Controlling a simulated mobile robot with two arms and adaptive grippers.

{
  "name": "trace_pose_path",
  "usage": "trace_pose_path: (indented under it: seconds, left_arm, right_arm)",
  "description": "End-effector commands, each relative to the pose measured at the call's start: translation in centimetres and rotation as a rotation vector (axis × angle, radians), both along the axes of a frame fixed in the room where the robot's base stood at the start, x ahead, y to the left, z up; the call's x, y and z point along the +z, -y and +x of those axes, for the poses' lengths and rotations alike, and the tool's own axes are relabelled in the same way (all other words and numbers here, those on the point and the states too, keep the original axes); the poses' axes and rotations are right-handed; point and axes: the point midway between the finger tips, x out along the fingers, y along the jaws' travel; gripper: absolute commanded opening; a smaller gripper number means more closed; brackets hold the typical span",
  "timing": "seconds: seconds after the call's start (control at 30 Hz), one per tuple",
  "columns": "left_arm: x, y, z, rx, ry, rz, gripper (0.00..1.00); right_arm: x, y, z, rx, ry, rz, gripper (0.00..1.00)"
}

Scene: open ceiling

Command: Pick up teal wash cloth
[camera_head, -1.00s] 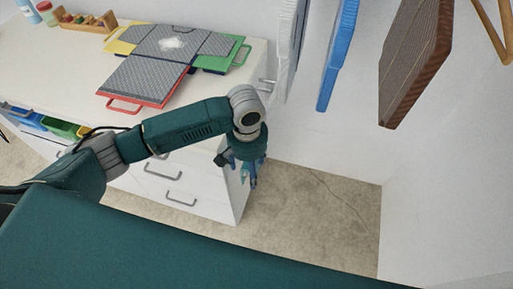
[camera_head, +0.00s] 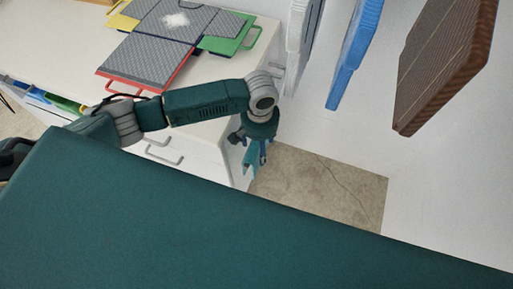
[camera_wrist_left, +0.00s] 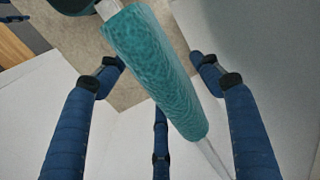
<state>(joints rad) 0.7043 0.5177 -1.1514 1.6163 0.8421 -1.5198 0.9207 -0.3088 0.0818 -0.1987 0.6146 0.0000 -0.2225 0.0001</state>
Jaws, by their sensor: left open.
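The teal wash cloth (camera_wrist_left: 155,72) is a ribbed, rounded roll hung over a thin pale bar in the left wrist view. It runs from upper left to lower right. My left gripper (camera_head: 256,155) is open, pointing down beside the white cabinet in the head view. In the left wrist view its blue fingers (camera_wrist_left: 160,125) are spread around the cloth, with two at the sides and one below. I cannot tell whether any finger touches it. A small teal patch shows among the fingers in the head view, mostly hidden. My right gripper is not in view.
The white cabinet (camera_head: 60,45) stands at left, with folding grey panels (camera_head: 150,60) on top and drawer handles in front. A blue board (camera_head: 355,50) and a brown board (camera_head: 445,60) are at the upper right. Bare floor (camera_head: 320,185) lies beyond the gripper.

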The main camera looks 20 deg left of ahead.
Motion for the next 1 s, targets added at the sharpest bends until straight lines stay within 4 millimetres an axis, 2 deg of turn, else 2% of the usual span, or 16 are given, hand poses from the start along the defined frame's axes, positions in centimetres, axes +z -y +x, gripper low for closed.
trace_pose_path:
  seconds: [0.4,0.67,0.77,0.93,1.0]
  left_arm:
    - [-5.2,0.0,0.0,0.001,-0.001,0.002,0.66]
    - [-5.5,0.0,0.0,0.000,0.001,0.001,0.66]
    - [-5.5,0.0,0.0,0.000,0.000,0.001,0.50]
    - [-5.5,0.0,0.0,0.000,0.000,0.001,0.17]
    - [-5.5,0.0,0.0,0.000,0.001,0.001,0.16]
  right_arm:
    - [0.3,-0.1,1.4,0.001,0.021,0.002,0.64]
    - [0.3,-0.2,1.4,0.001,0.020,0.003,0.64]
    - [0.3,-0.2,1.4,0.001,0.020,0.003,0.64]
    - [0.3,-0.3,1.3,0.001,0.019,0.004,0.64]
    - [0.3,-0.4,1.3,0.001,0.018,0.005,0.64]
